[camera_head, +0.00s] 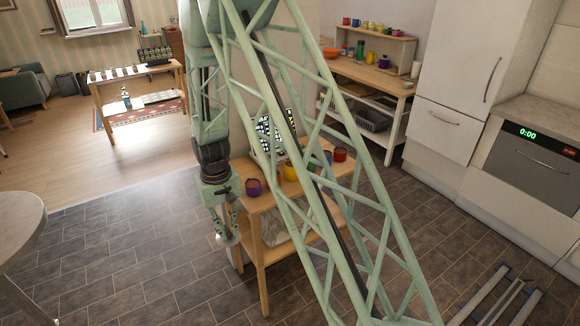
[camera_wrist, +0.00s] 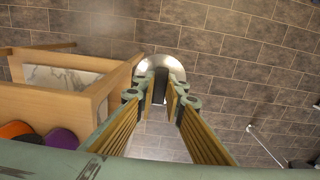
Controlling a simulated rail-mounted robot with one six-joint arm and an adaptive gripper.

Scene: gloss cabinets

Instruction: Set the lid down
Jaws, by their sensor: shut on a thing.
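My gripper (camera_head: 218,212) hangs low over the tiled floor, just left of a wooden two-level stand. It is shut on a round silvery lid (camera_head: 230,239), which is below the fingers in the head view. In the wrist view the fingertips of my gripper (camera_wrist: 161,95) close around the middle of the lid (camera_wrist: 178,68), with its shiny rim showing beyond them. The lid is held clear of the stand's wooden edge. The fingers hide part of the lid.
A round table (camera_head: 18,212) is at far left. Tiled floor (camera_head: 130,255) between is clear.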

